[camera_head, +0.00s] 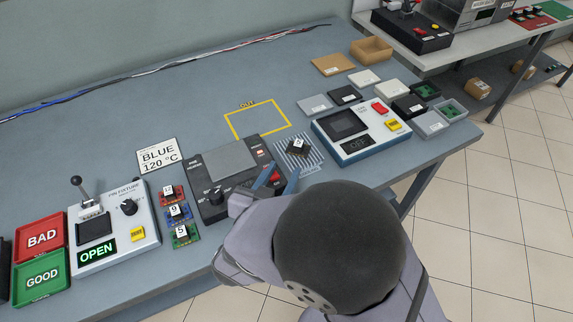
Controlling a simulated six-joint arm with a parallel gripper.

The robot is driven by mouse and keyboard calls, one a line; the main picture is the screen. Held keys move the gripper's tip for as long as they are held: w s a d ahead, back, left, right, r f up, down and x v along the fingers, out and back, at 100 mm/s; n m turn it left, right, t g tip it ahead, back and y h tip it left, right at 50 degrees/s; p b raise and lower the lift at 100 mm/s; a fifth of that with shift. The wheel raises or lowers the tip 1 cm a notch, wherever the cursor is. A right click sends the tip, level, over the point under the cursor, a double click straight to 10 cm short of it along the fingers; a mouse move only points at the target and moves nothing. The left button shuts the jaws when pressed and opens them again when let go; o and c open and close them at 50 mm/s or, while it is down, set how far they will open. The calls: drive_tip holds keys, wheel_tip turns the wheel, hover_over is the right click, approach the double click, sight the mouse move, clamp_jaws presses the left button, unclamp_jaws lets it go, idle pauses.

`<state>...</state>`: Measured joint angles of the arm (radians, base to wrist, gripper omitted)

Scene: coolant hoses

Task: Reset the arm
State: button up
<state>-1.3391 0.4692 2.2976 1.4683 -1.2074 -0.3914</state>
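My gripper (280,176) is at the front middle of the bench, seen from behind and above. Just beyond the fingers, a small dark part with a white tag (299,146) sits on a striped grey rack (290,162). My forearm and its round dark joint cover the bench's front edge there.
A pin fixture (138,232) showing OPEN, BAD (45,236) and GOOD (45,280) trays, and several coloured tagged parts (178,212) stand left. A tester (368,128) reading OFF and several small boxes stand right. The yellow OUT outline (236,133) is empty. The bench's back left is clear apart from cables.

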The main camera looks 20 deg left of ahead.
drive_tip(key=shift+s+r, duration=0.1)
drive_tip(key=shift+s, duration=0.25)
drive_tip(key=w+d+r+g+y+p, duration=0.2)
drive_tip(key=w+d+g+y+p, duration=0.1)
drive_tip(key=w+d+g+p, duration=0.35)
drive_tip(key=s+d+g+h+p, duration=0.1)
drive_tip(key=s+d+g, duration=0.1)
drive_tip(key=s+d, duration=0.3)
drive_tip(key=s+d+r+g+h+p, duration=0.1)
drive_tip(key=s+d, duration=0.4)
drive_tip(key=d, duration=0.5)
drive_tip(key=s+d+r+g+h+p, duration=0.1)
drive_tip(key=s+d+g+p, duration=0.1)
drive_tip(key=s+d+g, duration=0.3)
drive_tip(key=d, duration=0.3)
drive_tip(key=shift+d+r, duration=0.15)
drive_tip(key=shift+d, duration=0.2)
